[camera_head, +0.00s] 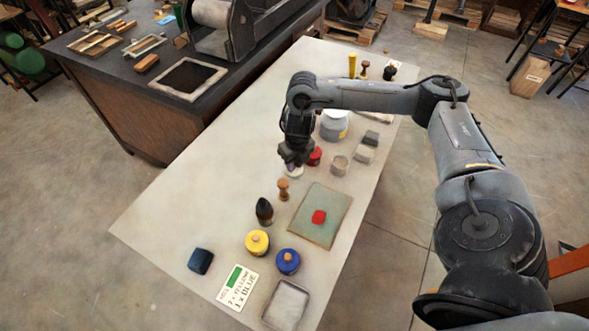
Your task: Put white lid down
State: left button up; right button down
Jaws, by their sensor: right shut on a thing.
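My right gripper (292,160) points down over the middle of the pale table, shut on the white lid. Only a pale rim of the white lid (294,172) shows below the fingers; the gripper hides the rest. I cannot tell whether the lid touches the table. My left gripper is not in view.
A red pot (315,156) and a grey cup (339,166) stand close right of the gripper. A wooden-handled tool (283,190) is just in front. Yellow (257,242) and blue (288,261) pots stand nearer. The table's left side (200,190) is clear.

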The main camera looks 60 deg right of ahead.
aim_at(295, 169)
notch_tip(295, 169, down, 4)
jog(key=shift+s+r+b, duration=0.1)
jog(key=shift+r+b, duration=0.15)
jog(key=shift+b, duration=0.15)
jog(key=shift+f, duration=0.1)
jog(key=c, duration=1)
grip_release()
